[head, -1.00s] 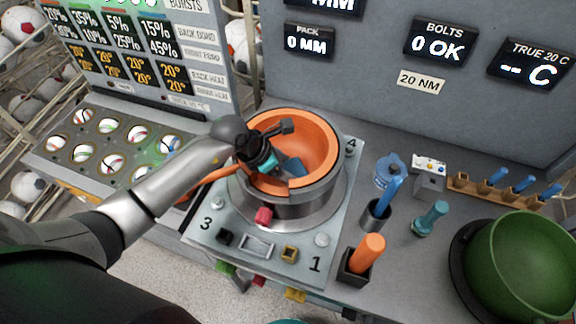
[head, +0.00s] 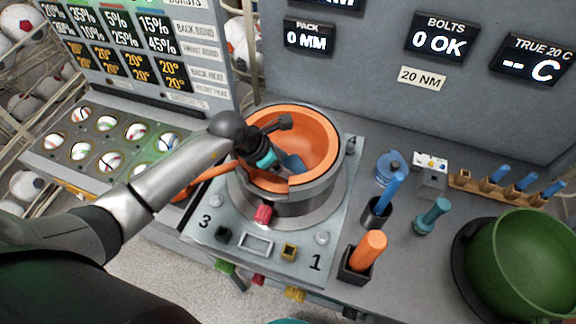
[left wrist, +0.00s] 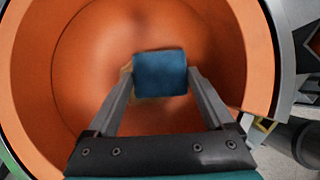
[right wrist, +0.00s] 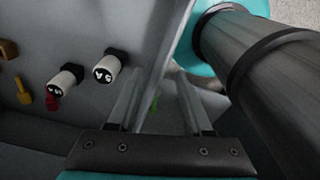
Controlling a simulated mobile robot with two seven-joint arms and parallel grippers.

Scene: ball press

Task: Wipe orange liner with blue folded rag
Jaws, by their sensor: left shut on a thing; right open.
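The orange liner (head: 312,135) is a bowl set in a grey metal ring on the press plate. It fills most of the left wrist view (left wrist: 215,45). My left gripper (head: 282,160) reaches down into the liner. It is shut on the blue folded rag (left wrist: 160,74), which also shows in the head view (head: 292,164). The rag is held over the inner wall of the liner; whether it touches cannot be told. A darker patch shows on the liner beyond the rag. My right gripper (right wrist: 155,100) is open and empty, beside a grey panel.
A green bowl (head: 525,262) stands at the right. An orange-handled tool (head: 369,250), a blue-handled tool (head: 392,190) and a teal tool (head: 432,215) stand right of the press. A tray of balls (head: 110,145) lies at the left. White-capped knobs (right wrist: 107,68) are near my right gripper.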

